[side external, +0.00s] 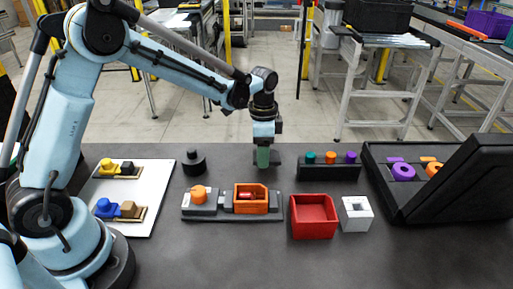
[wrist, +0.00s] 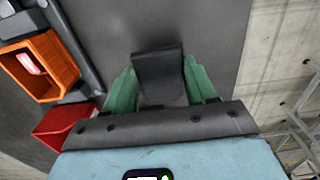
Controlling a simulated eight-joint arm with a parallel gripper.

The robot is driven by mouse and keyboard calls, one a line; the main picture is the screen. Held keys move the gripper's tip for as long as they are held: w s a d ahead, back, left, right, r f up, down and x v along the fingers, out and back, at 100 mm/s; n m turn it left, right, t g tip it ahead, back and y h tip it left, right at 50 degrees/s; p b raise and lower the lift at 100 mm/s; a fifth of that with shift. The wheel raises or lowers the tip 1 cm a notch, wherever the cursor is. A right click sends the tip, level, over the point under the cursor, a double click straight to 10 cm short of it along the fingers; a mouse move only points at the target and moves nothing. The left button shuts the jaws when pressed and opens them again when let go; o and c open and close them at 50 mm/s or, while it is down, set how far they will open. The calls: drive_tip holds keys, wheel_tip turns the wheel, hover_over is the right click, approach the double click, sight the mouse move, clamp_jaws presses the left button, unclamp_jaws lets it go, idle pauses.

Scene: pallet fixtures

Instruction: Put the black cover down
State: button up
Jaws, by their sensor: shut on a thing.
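My gripper (side external: 263,158) points down near the far edge of the dark table, behind the fixture with the orange box. In the wrist view its two green fingers (wrist: 161,84) are shut on the black cover (wrist: 158,66), one on each side. In the side view the black cover (side external: 276,160) shows as a small dark piece beside the fingertips, low over the table. I cannot tell whether it touches the table, as it is dark on dark.
The orange box (side external: 250,189) sits on a grey fixture (side external: 209,209). A red bin (side external: 314,231) and white block (side external: 357,213) stand in front right. A black rack (side external: 314,172) with coloured pegs is close right. A black knobbed piece (side external: 194,164) stands left; a large black case (side external: 445,170) lies far right.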

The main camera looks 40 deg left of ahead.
drive_tip(key=shift+f, duration=1.05)
drive_tip(key=shift+f, duration=0.15)
drive_tip(key=o, duration=1.5)
drive_tip(key=shift+c, duration=0.2)
wheel_tip(320, 180, up, 12)
drive_tip(key=s+a+r+n+t, duration=0.1)
drive_tip(key=s+n+t, duration=0.6)
drive_tip(key=s, duration=0.9)
drive_tip(key=shift+a+r+n, duration=0.25)
drive_tip(key=shift+n, duration=0.75)
